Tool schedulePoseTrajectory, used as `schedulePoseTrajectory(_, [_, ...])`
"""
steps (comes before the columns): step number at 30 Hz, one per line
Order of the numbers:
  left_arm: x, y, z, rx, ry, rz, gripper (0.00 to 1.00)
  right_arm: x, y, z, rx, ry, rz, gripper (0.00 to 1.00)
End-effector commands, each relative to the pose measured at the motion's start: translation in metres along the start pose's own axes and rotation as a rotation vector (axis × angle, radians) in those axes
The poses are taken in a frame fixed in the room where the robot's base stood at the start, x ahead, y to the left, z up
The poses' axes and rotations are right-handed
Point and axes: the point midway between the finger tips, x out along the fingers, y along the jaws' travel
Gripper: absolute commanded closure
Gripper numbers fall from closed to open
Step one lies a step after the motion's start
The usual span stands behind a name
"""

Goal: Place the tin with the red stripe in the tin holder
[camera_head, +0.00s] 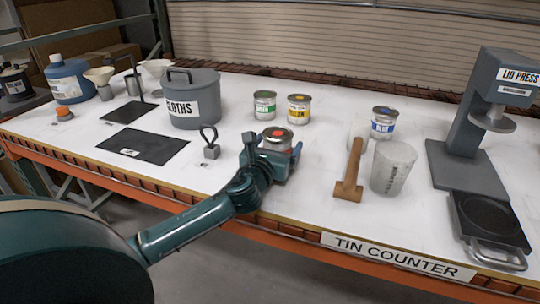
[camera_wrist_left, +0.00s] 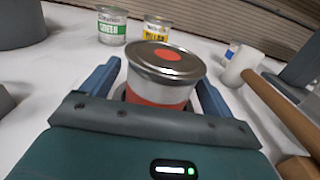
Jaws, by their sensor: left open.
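The tin with the red stripe (camera_head: 277,139) stands upright near the front edge of the counter, with a red dot on its silver lid. It also shows in the left wrist view (camera_wrist_left: 165,72), red band low on its side. My left gripper (camera_head: 275,153) is open, with one blue finger on each side of the tin; I cannot tell whether they touch it. A dark tray with a round recess and a handle (camera_head: 488,215) lies at the right, in front of the lid press; it may be the tin holder. My right gripper is not in view.
Tins with green (camera_head: 264,105), yellow (camera_head: 298,109) and blue (camera_head: 383,123) labels stand farther back. A grey cloths bin (camera_head: 193,98) is at the left.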

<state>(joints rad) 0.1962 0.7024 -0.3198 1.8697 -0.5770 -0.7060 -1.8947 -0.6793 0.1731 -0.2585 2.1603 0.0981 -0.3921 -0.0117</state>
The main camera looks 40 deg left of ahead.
Motion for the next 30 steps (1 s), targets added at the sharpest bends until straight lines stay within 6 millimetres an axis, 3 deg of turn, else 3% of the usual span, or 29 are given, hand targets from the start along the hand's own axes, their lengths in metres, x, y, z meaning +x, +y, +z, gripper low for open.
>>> schedulePoseTrajectory(15, [-0.099,0.000,-0.002,0.001,0.004,-0.002,0.13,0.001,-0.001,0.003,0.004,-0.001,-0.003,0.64])
schedulePoseTrajectory(21, [-0.114,0.000,-0.001,0.000,0.002,-0.001,0.13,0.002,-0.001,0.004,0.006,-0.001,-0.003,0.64])
schedulePoseTrajectory(30, [-0.116,0.000,0.000,0.000,0.001,-0.001,0.13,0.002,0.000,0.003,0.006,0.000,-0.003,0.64])
